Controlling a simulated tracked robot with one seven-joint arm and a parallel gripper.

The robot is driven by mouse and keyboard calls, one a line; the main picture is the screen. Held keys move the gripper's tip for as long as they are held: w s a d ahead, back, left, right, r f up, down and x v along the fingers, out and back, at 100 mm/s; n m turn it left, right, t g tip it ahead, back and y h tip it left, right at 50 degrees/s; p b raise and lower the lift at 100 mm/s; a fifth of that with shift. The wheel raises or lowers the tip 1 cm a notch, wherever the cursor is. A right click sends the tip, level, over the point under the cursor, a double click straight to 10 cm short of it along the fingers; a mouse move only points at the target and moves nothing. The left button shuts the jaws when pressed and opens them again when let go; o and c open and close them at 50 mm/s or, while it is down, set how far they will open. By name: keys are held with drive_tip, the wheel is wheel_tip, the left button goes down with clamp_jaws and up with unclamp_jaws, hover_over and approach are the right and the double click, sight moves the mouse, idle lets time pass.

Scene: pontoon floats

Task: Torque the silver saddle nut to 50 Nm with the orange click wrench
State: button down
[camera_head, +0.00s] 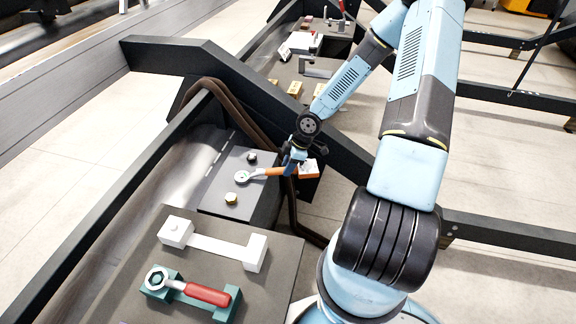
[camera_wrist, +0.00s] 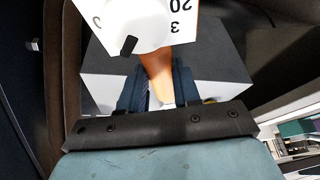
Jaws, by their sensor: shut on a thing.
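The orange click wrench (camera_head: 270,172) is in my gripper (camera_head: 293,160), which is shut on its handle. Its silver ring head (camera_head: 241,177) reaches left over the grey block (camera_head: 216,183), between a dark fitting (camera_head: 251,157) and a brass-coloured nut (camera_head: 231,198). I cannot tell whether the ring sits on the silver saddle nut or just above it; no separate silver nut shows. In the wrist view the orange handle (camera_wrist: 157,75) runs between my gripper's fingers (camera_wrist: 157,92). A white dial plate (camera_wrist: 150,22) with "20" and "3" sits at the wrench's end. The wrist view hides the ring head.
A red-handled wrench (camera_head: 207,294) lies on a teal cradle (camera_head: 158,292) in front. An empty white cradle (camera_head: 212,246) stands behind it. A dark sloping beam (camera_head: 225,68) and a brown hose (camera_head: 232,105) pass close to my gripper. Small boxes (camera_head: 295,88) lie farther back.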

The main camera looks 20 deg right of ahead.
drive_tip(key=shift+f, duration=0.2)
drive_tip(key=shift+s+a+m, duration=0.15)
drive_tip(key=shift+s+m, duration=0.35)
drive_tip(key=shift+s, duration=0.2)
idle(0.4)
drive_tip(key=shift+s+a+f+m+t, duration=0.1)
drive_tip(key=shift+s+a+m+t, duration=0.2)
drive_tip(key=shift+s, duration=0.2)
drive_tip(key=shift+w+d+f, duration=0.1)
drive_tip(key=shift+f, duration=0.05)
idle(0.5)
drive_tip(key=shift+w+d+n, duration=0.15)
drive_tip(key=shift+w+n, duration=0.35)
drive_tip(key=shift+w, duration=0.15)
